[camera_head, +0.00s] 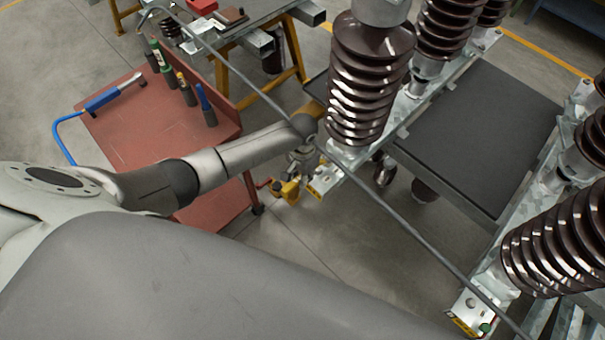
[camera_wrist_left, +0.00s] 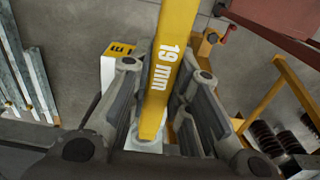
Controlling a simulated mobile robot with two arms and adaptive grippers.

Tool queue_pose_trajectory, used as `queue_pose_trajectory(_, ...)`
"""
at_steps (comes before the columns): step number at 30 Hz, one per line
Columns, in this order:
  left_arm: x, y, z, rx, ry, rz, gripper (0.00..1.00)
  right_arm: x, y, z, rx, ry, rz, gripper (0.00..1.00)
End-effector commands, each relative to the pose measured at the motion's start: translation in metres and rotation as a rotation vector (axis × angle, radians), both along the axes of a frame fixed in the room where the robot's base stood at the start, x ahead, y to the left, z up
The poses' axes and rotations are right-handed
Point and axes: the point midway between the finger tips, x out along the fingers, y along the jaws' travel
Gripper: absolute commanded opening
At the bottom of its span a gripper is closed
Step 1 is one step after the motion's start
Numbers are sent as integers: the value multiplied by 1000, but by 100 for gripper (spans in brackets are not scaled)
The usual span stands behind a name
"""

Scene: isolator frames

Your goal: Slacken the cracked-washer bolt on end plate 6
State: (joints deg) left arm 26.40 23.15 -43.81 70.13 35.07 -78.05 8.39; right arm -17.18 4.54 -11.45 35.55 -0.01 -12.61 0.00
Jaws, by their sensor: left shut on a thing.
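My left gripper (camera_head: 297,165) is beside the near end of an insulator frame. In the left wrist view its two grey fingers (camera_wrist_left: 158,105) are shut on a yellow tool (camera_wrist_left: 172,50) marked "19 mm". The tool also shows as a small yellow piece (camera_head: 288,191) in the head view. An end plate (camera_head: 322,181) with a yellow label is just right of the tool. In the wrist view a white part with a yellow label (camera_wrist_left: 120,49) shows behind the left finger; I cannot read its number surely. No cracked washer or bolt can be made out. My right gripper is not in view.
A red tool cart (camera_head: 150,140) with a blue-handled tool (camera_head: 110,95) and several upright handles stands left. Brown ribbed insulators (camera_head: 368,75) rise beside my gripper. A thin grey rod (camera_head: 400,222) crosses the view. Another labelled end plate (camera_head: 468,308) is lower right. Floor below is clear.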

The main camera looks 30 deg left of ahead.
Motion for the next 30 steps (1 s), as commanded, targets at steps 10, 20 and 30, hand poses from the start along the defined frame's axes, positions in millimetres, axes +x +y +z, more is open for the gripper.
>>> queue_pose_trajectory(10, 0, 0, 0, 0, -1, 0, 0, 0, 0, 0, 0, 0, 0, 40)
queue_pose_trajectory(20, 0, 0, -7, 0, -1, 0, 0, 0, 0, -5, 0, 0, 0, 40)
queue_pose_trajectory(30, 0, 0, -16, 0, 0, 1, 0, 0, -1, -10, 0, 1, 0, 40)
